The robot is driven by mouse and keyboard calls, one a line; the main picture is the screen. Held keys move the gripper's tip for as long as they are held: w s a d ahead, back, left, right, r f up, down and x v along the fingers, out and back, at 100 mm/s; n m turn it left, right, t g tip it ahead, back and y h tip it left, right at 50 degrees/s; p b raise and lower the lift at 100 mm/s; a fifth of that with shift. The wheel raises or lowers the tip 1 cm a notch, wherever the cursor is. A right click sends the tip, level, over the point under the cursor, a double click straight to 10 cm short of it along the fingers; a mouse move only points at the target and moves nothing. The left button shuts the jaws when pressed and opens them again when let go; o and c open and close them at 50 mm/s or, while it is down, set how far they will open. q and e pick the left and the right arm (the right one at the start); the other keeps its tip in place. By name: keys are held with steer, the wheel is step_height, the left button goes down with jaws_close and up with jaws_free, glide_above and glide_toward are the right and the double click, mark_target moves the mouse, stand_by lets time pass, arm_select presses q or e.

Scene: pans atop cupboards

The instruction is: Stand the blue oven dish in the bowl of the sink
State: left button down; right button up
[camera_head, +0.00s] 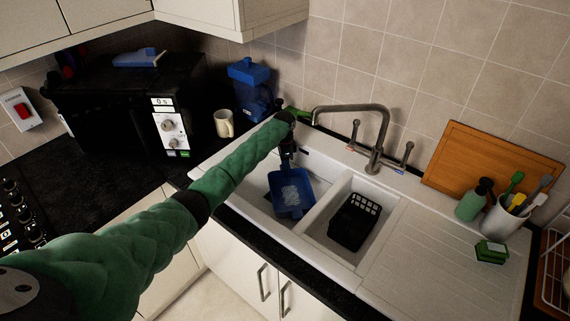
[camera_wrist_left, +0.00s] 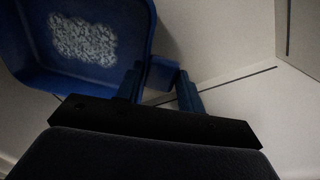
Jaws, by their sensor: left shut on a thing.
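The blue oven dish (camera_head: 291,193) is in the left bowl of the sink (camera_head: 251,190), with a pale speckled patch on its inside. It is tilted, and its open side faces the head camera. My left gripper (camera_head: 287,161) is at the dish's far edge and shut on it. In the left wrist view the dish (camera_wrist_left: 125,45) fills the upper left, and the fingers (camera_wrist_left: 160,88) close on a small blue tab at its side. I cannot tell whether the dish touches the bowl's floor. My right gripper is not in view.
A black basket (camera_head: 354,221) sits in the right bowl. The tap (camera_head: 375,140) rises behind the bowls. A mug (camera_head: 224,123) and a blue appliance (camera_head: 250,88) stand at the back left.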

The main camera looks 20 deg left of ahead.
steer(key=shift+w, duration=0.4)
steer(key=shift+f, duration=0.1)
arm_select(q)
steer(key=shift+f, duration=0.45)
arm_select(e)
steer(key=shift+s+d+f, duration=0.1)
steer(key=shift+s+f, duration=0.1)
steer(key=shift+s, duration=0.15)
arm_select(q)
steer(key=c, duration=0.9)
jaws_free()
steer(key=shift+o, duration=0.4)
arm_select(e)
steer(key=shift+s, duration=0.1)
